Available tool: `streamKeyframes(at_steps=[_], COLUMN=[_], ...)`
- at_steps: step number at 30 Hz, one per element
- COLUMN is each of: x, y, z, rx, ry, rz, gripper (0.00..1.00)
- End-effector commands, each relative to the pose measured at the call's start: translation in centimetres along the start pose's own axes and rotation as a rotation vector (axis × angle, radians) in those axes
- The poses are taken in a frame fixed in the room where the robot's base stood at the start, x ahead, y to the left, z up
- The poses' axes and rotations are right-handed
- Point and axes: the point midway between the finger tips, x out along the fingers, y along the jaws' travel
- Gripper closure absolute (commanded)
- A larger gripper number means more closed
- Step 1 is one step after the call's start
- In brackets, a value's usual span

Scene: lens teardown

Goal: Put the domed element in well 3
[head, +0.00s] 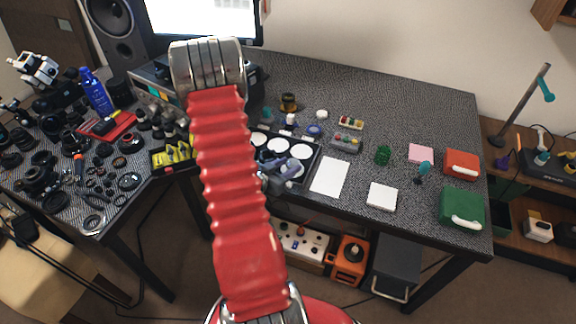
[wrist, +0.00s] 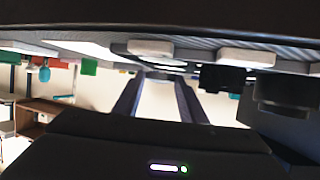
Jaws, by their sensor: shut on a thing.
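A dark tray (head: 310,168) with round white wells lies on the table in the head view. Three white wells show: one at left (head: 258,139), one in the middle (head: 278,146) and one at right (head: 301,151). I cannot read any well numbers. My gripper (head: 291,168) is low over the tray's front part, covering some of it. In the wrist view my gripper (wrist: 160,76) has its two dark fingers close around a thin pale thing (wrist: 162,74) at the tips, seemingly the domed element. Its shape is barely visible.
A white sheet (head: 330,177) lies right of the tray, with a white square block (head: 382,196) beyond. A grey box of small pieces (head: 345,143) stands behind. A yellow tray (head: 174,154) is at left. Green (head: 462,207) and red boxes (head: 462,163) stand at right.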

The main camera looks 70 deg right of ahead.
Motion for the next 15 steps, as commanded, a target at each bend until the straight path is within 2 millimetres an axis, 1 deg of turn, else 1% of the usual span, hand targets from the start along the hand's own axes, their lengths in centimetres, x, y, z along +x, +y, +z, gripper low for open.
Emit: streamKeyframes(at_steps=[5, 15], x=[-0.01, 0.24], y=[-0.03, -0.06], z=[-0.04, 0.58], rx=[0.000, 0.000], ry=[0.000, 0.000], rz=[-0.001, -0.001], gripper=[0.84, 0.84])
